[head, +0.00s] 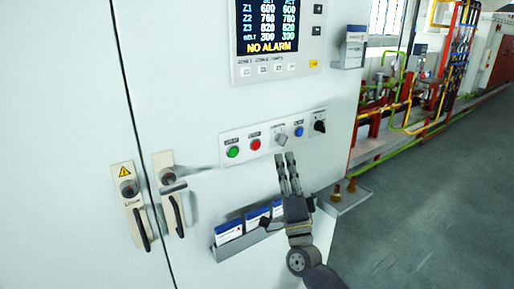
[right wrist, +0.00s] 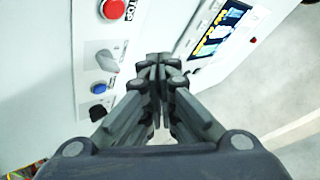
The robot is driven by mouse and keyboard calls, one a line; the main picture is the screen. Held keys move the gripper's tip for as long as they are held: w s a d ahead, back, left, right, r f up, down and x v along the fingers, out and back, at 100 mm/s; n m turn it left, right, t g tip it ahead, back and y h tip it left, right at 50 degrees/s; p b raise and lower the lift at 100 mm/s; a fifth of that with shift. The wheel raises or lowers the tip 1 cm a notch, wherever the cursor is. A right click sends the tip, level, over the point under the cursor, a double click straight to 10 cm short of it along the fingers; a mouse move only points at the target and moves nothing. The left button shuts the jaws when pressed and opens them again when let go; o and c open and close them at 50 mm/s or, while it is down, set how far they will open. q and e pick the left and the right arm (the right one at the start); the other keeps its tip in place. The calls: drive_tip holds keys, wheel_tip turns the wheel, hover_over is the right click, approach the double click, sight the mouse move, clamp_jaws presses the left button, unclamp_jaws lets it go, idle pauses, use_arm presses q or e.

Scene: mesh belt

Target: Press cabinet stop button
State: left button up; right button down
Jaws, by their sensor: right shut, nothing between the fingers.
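The red stop button (head: 255,144) sits on a white button panel (head: 226,140) on the cabinet front, between a green button (head: 233,152) and a grey selector knob (head: 280,137). In the right wrist view the red button (right wrist: 114,9) shows at the top, left of the fingers, with a partly readable STOP label. My right gripper (head: 286,156) is shut and empty, its fingertips just below the grey knob, to the right of the red button. In the right wrist view its fingertips (right wrist: 158,60) meet at the middle. I see no contact with the button. My left gripper is not in view.
A blue button (head: 299,131) and a black switch (head: 320,126) are also on the panel. A display (head: 268,25) is above. A rack with leaflets (head: 228,231) is below, near my right gripper. Door handles (head: 170,195) stick out at left. Open floor (head: 430,200) lies right.

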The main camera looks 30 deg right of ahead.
sight(256, 145)
drive_tip(key=w+b, duration=0.2)
drive_tip(key=w, duration=0.5)
drive_tip(key=shift+a, duration=0.25)
drive_tip(key=shift+w+f+b, duration=0.1)
drive_tip(key=shift+b, duration=0.25)
idle(0.9)
drive_tip(key=shift+w, duration=0.3)
drive_tip(key=shift+w+b, duration=0.4)
idle(0.6)
drive_tip(key=shift+s, duration=0.1)
idle(0.3)
drive_tip(key=shift+s+y+p, duration=0.3)
drive_tip(key=shift+s+p, duration=0.15)
drive_tip(key=shift+s, duration=0.35)
